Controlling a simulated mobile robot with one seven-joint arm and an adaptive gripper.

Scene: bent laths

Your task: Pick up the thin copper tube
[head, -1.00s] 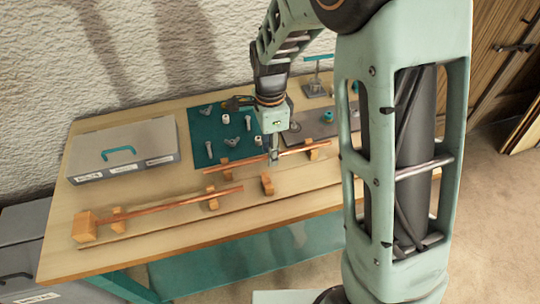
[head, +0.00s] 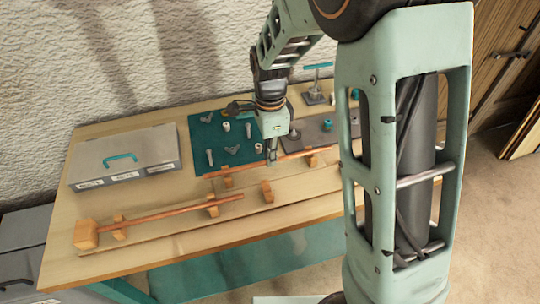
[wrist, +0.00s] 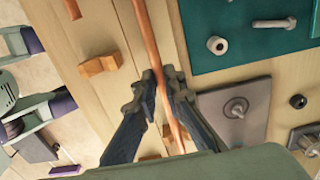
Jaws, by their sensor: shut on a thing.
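My gripper (head: 272,161) is shut on a long, thin copper tube (head: 236,171) at the back of the workbench, gripping near its middle. In the wrist view the tube (wrist: 145,25) runs lengthwise between the two fingers of my gripper (wrist: 159,82). The tube lies above two small wooden blocks, left (head: 227,179) and right (head: 311,160). I cannot tell for sure whether it clears them. Another copper tube (head: 170,211) rests on wooden blocks at the front left, its left end at a larger wooden block (head: 86,234).
A lone wooden block (head: 267,191) stands in front of the held tube. A green mat (head: 207,136) with bolts and fittings and a grey plate (head: 318,129) with parts lie behind. A grey case (head: 150,147) is at the left. A thin strip (head: 180,235) lies along the front.

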